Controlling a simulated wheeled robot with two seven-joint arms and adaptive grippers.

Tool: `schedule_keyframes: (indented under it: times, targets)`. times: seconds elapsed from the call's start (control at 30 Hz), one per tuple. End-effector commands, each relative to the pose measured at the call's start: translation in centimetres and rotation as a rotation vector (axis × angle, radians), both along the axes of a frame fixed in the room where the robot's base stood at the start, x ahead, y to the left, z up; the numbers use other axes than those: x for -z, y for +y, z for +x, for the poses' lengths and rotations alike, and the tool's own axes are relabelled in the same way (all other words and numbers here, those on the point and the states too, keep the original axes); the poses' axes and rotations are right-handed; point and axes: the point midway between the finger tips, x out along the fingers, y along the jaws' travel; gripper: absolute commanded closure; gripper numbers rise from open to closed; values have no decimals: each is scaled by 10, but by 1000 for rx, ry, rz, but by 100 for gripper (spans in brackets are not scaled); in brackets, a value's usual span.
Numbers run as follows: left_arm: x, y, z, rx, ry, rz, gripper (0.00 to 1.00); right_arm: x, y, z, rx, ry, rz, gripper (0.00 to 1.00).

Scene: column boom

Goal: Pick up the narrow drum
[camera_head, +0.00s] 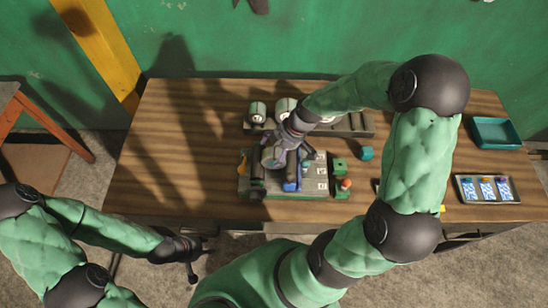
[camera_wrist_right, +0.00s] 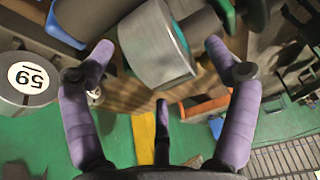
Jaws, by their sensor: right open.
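A grey drum (camera_wrist_right: 155,48) with a teal inner end lies between the spread purple fingertips of my right gripper (camera_wrist_right: 160,62) in the right wrist view. The fingers are open, and I cannot tell whether they touch it. In the head view the right gripper (camera_head: 288,158) points down over a grey-green machine base (camera_head: 312,190), near a pale round drum face (camera_head: 268,158). Another drum marked 59 (camera_wrist_right: 28,78) shows at the wrist view's left; a small drum (camera_head: 258,112) stands on the rack behind. Which is the narrow drum is unclear. My left gripper (camera_head: 192,268) hangs in front of the table, its fingers unclear.
The rack (camera_head: 358,126) runs behind the machine base, partly hidden by my right arm. A teal tray (camera_head: 496,133) and a card tray (camera_head: 487,189) are at the right. The table's left side (camera_head: 180,150) is clear.

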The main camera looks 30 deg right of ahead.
Motion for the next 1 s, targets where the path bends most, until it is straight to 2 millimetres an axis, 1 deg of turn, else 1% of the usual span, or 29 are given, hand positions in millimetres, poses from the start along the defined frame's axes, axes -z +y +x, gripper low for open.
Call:
schedule_keyframes:
  times: [0.03,0.17,0.43,0.47,0.5,0.57,0.6,0.67,0.7,1.0]
  targets:
    - [0,0,0,0,0,0,60,7,3,1,-1,2,1,13]
    - [1,0,0,0,0,0,60,17,6,4,-1,0,0,13]
    - [1,0,0,0,0,0,60,19,7,5,-1,-1,-1,13]
    - [1,0,0,0,0,0,60,19,7,5,-1,-1,-1,19]
    - [1,0,0,0,0,0,60,19,7,5,-1,-1,-1,30]
    - [1,0,0,0,0,0,60,19,7,5,-1,-1,-1,47]
    - [1,0,0,0,0,0,60,19,7,5,-1,-1,-1,58]
    - [1,0,0,0,0,0,60,19,7,5,-1,-1,-1,75]
    - [1,0,0,0,0,0,60,19,7,5,-1,-1,-1,80]
    - [1,0,0,0,0,0,60,18,7,5,-1,-1,-1,80]
